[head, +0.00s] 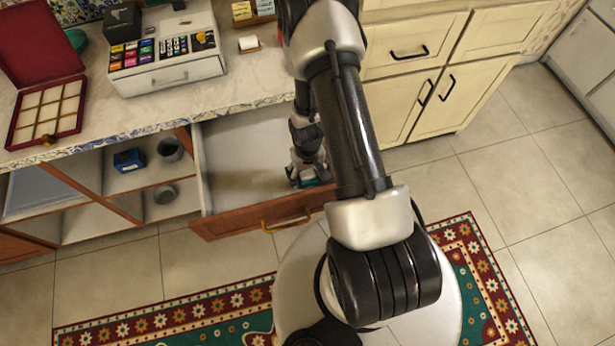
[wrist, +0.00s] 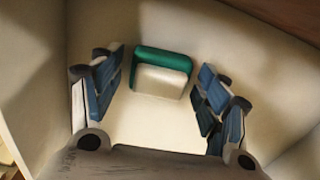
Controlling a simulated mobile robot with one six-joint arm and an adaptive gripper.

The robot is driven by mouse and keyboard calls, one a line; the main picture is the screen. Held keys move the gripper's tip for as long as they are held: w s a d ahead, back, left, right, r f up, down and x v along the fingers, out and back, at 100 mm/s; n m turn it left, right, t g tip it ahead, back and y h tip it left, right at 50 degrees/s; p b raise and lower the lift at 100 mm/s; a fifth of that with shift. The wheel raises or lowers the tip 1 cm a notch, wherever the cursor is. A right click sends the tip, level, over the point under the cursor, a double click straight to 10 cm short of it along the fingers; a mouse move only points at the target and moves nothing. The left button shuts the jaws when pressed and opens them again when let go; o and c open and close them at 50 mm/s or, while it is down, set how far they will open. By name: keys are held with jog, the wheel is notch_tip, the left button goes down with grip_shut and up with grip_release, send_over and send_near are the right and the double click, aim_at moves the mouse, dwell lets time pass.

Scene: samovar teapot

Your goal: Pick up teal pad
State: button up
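The teal pad (wrist: 163,58) shows in the wrist view as a rounded teal block with a cream part in front of it. It lies in the open drawer, ahead of my gripper and between the lines of the two fingers. My gripper (wrist: 160,88) is open, with its blue-faced fingers apart on either side and a gap to the pad. In the head view my gripper (head: 307,175) reaches down into the drawer. A small bit of teal shows at its tips there; the rest is hidden by the gripper.
The open drawer (head: 235,160) has pale walls and a wooden front with a brass handle (head: 285,222). Its floor is otherwise clear. Left of it are shelves with a blue object (head: 129,160) and grey cups (head: 170,149). The counter above holds a red box (head: 45,75) and a white drawer box (head: 165,75).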

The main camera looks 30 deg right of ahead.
jog(key=c, duration=0.8)
jog(key=shift+r, duration=0.1)
